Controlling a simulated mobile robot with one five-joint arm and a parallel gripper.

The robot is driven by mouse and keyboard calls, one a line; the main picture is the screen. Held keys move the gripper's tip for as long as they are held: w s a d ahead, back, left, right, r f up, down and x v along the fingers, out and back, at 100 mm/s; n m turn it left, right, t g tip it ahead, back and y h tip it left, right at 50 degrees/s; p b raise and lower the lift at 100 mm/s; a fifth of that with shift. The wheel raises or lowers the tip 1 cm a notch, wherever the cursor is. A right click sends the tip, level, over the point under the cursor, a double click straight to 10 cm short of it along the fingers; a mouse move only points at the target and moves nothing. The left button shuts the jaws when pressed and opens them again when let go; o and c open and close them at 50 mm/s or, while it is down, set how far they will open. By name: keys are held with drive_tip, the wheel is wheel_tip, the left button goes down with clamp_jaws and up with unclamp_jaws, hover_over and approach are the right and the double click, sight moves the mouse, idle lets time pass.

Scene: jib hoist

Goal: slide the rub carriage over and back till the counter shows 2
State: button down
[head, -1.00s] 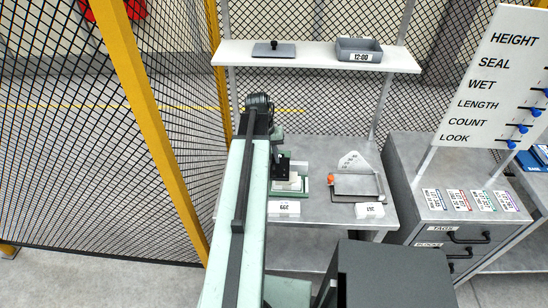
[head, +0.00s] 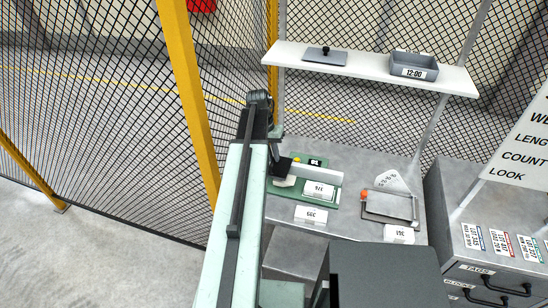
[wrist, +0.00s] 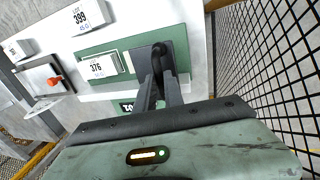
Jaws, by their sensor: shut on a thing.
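The rub rig is a green base (head: 333,203) with a pale rail, on the grey bench. Its carriage, a dark block (head: 282,168) with an upright handle, is at the left end in the head view, and the right end in the wrist view (wrist: 176,60). My gripper (wrist: 160,88) is shut on the carriage handle; in the head view my arm partly hides it. A white block marked 376 (head: 319,189) lies on the base, clear of the carriage. The small black counter (head: 317,162) is at the base's far edge; its digits are too small to read surely.
A block marked 399 (head: 311,215) lies in front of the rig. A grey fixture with an orange knob (head: 390,204) stands to the right, with a block marked 367 (head: 399,234). A mesh fence and yellow post (head: 190,100) are close on the left; a shelf (head: 375,68) is above.

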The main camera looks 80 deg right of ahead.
drive_tip(key=shift+w, duration=0.25)
drive_tip(key=c, duration=1.5)
unclamp_jaws()
drive_tip(key=shift+w+d, duration=0.1)
drive_tip(key=shift+o, duration=0.2)
drive_tip(key=p+v, duration=0.7)
drive_tip(key=shift+r+p, duration=0.35)
drive_tip(key=shift+r, duration=0.05)
